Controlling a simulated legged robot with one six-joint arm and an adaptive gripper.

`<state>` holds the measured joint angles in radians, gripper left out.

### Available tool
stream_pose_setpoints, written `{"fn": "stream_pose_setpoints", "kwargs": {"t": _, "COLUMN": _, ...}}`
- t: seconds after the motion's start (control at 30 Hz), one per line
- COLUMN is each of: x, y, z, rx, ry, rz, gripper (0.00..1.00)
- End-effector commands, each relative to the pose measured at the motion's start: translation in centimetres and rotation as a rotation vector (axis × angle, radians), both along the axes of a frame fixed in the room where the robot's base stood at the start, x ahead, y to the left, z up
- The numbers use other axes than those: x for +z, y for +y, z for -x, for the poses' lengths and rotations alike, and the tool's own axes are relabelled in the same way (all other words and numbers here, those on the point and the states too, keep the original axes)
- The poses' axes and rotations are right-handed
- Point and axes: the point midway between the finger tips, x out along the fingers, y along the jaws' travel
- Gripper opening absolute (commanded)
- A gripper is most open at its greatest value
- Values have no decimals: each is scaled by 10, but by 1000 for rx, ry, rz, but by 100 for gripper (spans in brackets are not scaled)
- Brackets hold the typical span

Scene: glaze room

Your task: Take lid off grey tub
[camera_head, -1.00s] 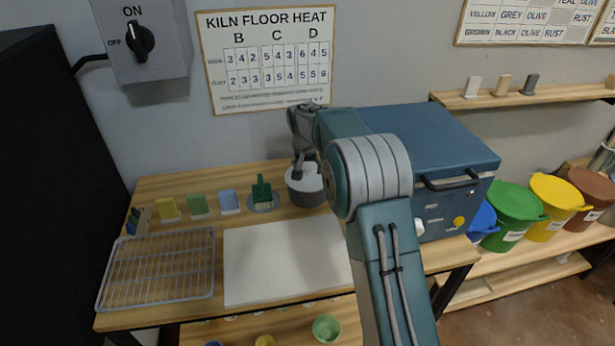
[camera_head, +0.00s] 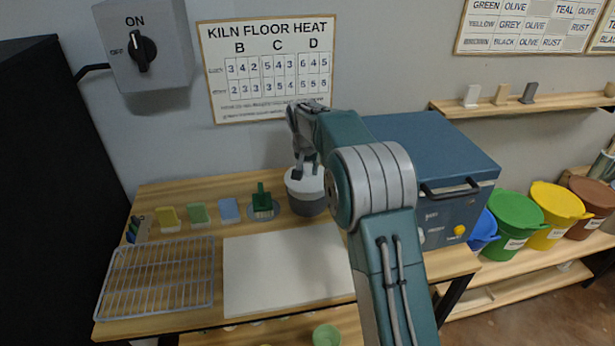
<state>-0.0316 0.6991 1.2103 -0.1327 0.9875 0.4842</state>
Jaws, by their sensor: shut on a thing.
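The grey tub (camera_head: 308,207) stands at the back of the wooden table, just left of the blue kiln. Its pale lid (camera_head: 294,186) shows at the top of the tub, under my gripper. My gripper (camera_head: 299,174) points down and is shut on the lid's top. The lid and tub overlap in this view, so I cannot tell whether there is a gap between them. My arm hides part of the lid and the area to the tub's right.
A green brush on a dish (camera_head: 262,210) stands close left of the tub, beside blue, green and yellow blocks. A white board (camera_head: 285,270) lies clear in front, with a wire rack (camera_head: 158,279) to its left. The blue kiln (camera_head: 430,150) is right.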

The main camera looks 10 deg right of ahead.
Motion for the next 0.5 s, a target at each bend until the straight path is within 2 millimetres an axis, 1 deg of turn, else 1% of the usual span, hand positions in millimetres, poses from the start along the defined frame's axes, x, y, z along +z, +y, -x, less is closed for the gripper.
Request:
{"fn": "stream_pose_setpoints", "kwargs": {"t": 0.03, "x": 11, "y": 3, "z": 3, "rx": 2, "ry": -4, "rz": 0, "gripper": 0}}
{"fn": "stream_pose_setpoints", "kwargs": {"t": 0.17, "x": 37, "y": 17, "z": 21, "rx": 3, "ry": -5, "rz": -1, "gripper": 0}}
{"fn": "stream_pose_setpoints", "kwargs": {"t": 0.3, "x": 69, "y": 33, "z": 43, "rx": 3, "ry": -6, "rz": -1, "gripper": 0}}
{"fn": "stream_pose_setpoints", "kwargs": {"t": 0.4, "x": 78, "y": 50, "z": 65, "rx": 4, "ry": -2, "rz": 0, "gripper": 0}}
{"fn": "stream_pose_setpoints", "kwargs": {"t": 0.5, "x": 87, "y": 63, "z": 82, "rx": 4, "ry": -2, "rz": 0, "gripper": 0}}
